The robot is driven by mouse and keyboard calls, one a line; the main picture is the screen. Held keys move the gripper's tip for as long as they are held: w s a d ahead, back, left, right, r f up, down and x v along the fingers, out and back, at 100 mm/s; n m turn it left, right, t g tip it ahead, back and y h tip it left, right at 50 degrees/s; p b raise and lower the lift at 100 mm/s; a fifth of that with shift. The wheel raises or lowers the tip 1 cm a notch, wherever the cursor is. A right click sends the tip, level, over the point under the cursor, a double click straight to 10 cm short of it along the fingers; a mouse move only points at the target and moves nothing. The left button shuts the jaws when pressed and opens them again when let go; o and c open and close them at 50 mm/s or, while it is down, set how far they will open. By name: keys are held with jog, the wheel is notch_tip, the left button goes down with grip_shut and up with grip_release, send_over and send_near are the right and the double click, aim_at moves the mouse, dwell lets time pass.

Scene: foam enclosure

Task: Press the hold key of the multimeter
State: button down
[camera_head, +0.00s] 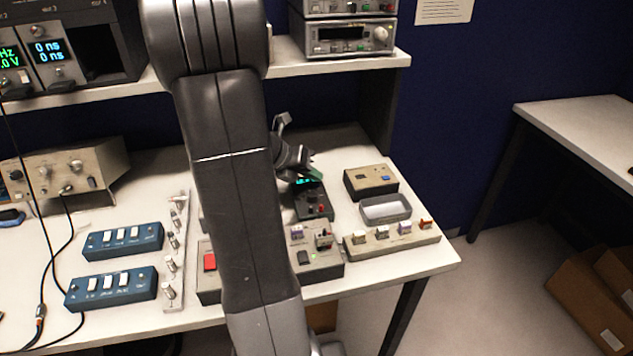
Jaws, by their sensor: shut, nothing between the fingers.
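The multimeter (313,204) appears to be the small dark device with a lit cyan display, lying on the bench just right of my arm. Small red controls show on its lower part; its keys are too small to read, so I cannot pick out the hold key. My gripper (313,173) is shut and empty, at the multimeter's far end by the display. It partly covers that end. I cannot tell whether its tips touch the multimeter.
A switch box (322,264) lies in front. Blue switch boxes (123,241) stand left. A shelf (340,64) overhangs the back.

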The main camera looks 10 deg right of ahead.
notch_tip(320, 180, up, 5)
jog(key=p, duration=0.5)
jog(key=shift+r, duration=0.1)
jog(key=shift+f, duration=0.25)
dwell(0.6)
notch_tip(320, 180, down, 2)
jog(key=b, duration=0.2)
jog(key=shift+f+b, duration=0.1)
jog(key=shift+b, duration=0.3)
jog(key=shift+w+r+b, duration=0.1)
jog(key=shift+r+b, duration=0.2)
jog(key=shift+b, duration=0.1)
notch_tip(320, 180, up, 6)
jog(key=p, duration=0.5)
jog(key=shift+f+p, duration=0.1)
jog(key=shift+p, duration=0.25)
jog(key=shift+f, duration=0.2)
